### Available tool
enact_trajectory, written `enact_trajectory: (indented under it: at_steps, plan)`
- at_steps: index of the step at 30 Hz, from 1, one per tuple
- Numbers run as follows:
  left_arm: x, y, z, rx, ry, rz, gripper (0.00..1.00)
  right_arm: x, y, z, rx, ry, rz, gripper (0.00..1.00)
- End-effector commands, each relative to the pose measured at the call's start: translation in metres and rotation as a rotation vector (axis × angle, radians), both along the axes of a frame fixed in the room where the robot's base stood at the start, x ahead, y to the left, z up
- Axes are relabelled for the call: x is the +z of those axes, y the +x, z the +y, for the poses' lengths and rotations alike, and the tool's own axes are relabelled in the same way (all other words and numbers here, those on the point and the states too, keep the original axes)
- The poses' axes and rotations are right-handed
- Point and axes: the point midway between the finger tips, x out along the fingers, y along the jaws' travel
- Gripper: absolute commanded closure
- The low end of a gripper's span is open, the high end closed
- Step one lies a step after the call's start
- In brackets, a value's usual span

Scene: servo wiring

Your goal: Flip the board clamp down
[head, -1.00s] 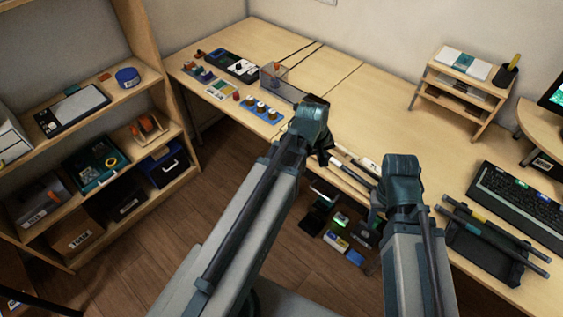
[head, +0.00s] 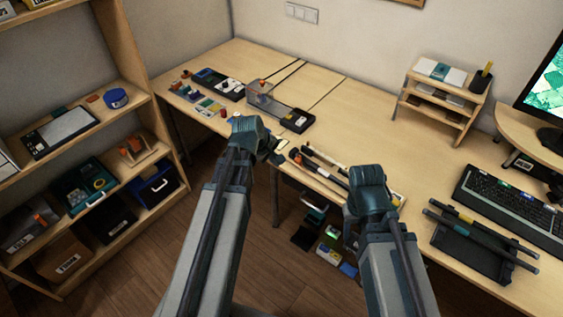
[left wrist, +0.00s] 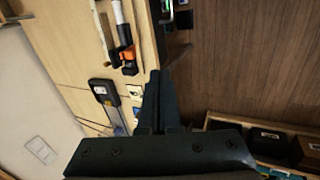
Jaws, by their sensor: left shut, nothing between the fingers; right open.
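No board clamp can be made out for certain. A small black part with an orange piece (left wrist: 127,54) lies near the desk's front edge in the left wrist view; I cannot tell whether it is the clamp. My left gripper (left wrist: 155,75) is shut and empty, with its tips close to that edge and apart from the orange piece. In the head view its wrist hides part of the edge. My right gripper (head: 352,216) is open in front of the desk, partly hidden by its own wrist.
A clear box (head: 262,98) and a black device (head: 297,120) stand on the desk at the left. Long tools (head: 325,165) lie along the front edge. A keyboard (head: 510,205) and a black rack with rods (head: 472,248) are at the right. The desk's middle is clear.

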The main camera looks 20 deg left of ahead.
Motion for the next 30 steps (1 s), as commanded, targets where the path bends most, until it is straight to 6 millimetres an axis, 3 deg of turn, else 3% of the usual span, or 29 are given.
enact_trajectory:
  at_steps: [22,24,30]
  plan:
    - [-0.095,0.040,-0.018,-0.002,0.001,0.001,1.00,-0.095,0.000,0.000,0.000,0.000,0.000,0.50]
    - [-0.082,0.056,-0.023,-0.004,0.001,0.000,1.00,-0.082,0.000,0.000,0.000,0.000,0.000,0.50]
    - [-0.078,0.074,-0.033,-0.002,0.001,0.000,1.00,-0.078,0.000,0.000,0.000,0.000,0.000,0.50]
